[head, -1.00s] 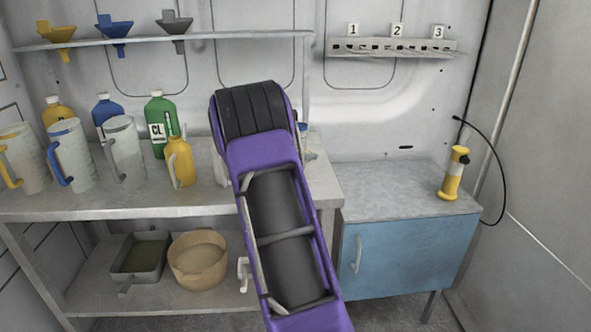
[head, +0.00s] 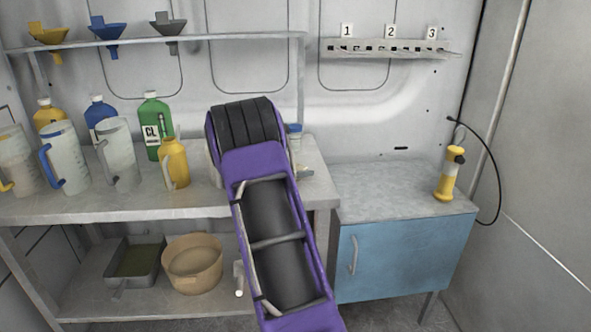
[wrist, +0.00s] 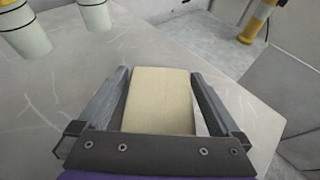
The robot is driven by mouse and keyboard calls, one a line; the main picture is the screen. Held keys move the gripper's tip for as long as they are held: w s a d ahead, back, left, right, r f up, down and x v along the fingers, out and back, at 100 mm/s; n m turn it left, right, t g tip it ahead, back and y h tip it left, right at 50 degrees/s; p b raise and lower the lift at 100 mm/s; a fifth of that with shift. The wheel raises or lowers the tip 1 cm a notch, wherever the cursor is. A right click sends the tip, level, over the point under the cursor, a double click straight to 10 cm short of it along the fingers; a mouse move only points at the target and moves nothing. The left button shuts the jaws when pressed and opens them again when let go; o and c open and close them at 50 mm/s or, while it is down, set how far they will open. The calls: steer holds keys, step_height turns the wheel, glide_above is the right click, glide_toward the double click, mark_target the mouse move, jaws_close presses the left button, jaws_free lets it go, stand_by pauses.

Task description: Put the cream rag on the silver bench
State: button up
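The cream rag (wrist: 160,98) shows in the wrist view as a flat-faced, block-like cream piece between the two fingers of my gripper (wrist: 161,72). The fingertips sit close against both its sides, and my gripper looks shut on it. Below and around it is the grey metal bench top (wrist: 75,95), which I take for the silver bench; it also shows in the head view (head: 120,203). I cannot tell whether the rag touches it. In the head view my purple arm hides the gripper and rag, over the bench's right end.
Clear jugs (head: 67,160), a yellow can (head: 174,163) and a green bottle (head: 152,125) stand on the bench's left part. A blue cabinet (head: 400,255) with a mostly clear grey top stands right; a yellow pump-like tool (head: 449,172) is on it. A shelf with funnels (head: 110,33) is above.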

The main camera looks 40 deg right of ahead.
steer(key=shift+a+r, duration=0.15)
steer(key=shift+r, duration=0.05)
steer(key=p+v, duration=0.1)
steer(key=v, duration=1)
steer(key=shift+s+a+r, duration=0.1)
steer(key=shift+a, duration=0.25)
